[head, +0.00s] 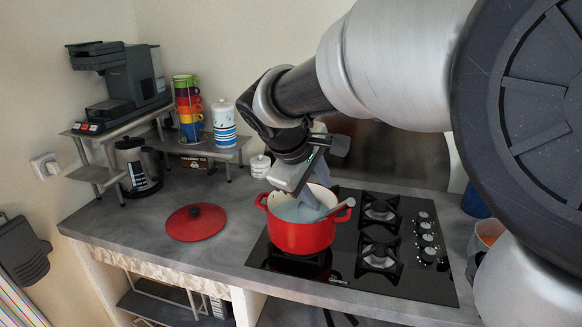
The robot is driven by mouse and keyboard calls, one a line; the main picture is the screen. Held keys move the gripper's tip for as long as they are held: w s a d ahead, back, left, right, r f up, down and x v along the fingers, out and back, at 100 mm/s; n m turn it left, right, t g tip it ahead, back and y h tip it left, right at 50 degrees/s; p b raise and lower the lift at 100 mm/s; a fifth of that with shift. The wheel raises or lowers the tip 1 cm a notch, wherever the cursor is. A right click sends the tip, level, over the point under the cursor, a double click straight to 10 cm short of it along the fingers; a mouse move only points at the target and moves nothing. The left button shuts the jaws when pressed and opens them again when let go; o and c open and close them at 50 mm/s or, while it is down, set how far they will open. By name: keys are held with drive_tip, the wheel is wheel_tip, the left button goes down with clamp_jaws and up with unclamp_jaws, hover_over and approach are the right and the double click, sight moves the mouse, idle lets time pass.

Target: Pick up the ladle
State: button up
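A red pot (298,236) with two side handles stands on the black gas hob, filled with something pale. A grey ladle (337,208) leans in the pot, with its handle resting over the right rim. Its bowl is not clearly visible. My gripper (312,200) points down over the pot opening, just left of the ladle's handle. Its fingertips are too small and too hidden by the gripper body to tell whether they are open or touch the ladle.
A red lid (196,222) lies on the counter left of the pot. A kettle (139,167), coffee machine (120,82), stacked cups (188,108) and striped canister (223,123) stand at the back left. The hob's right burners (380,209) are bare. The counter between lid and front edge is clear.

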sight(332, 213)
drive_tip(key=x, duration=1)
drive_tip(key=shift+d+f, duration=0.3)
drive_tip(key=shift+d, duration=0.05)
drive_tip(key=shift+w+d+f, duration=0.15)
drive_tip(key=shift+w+f, duration=0.05)
drive_tip(key=shift+f, duration=0.25)
clamp_jaws()
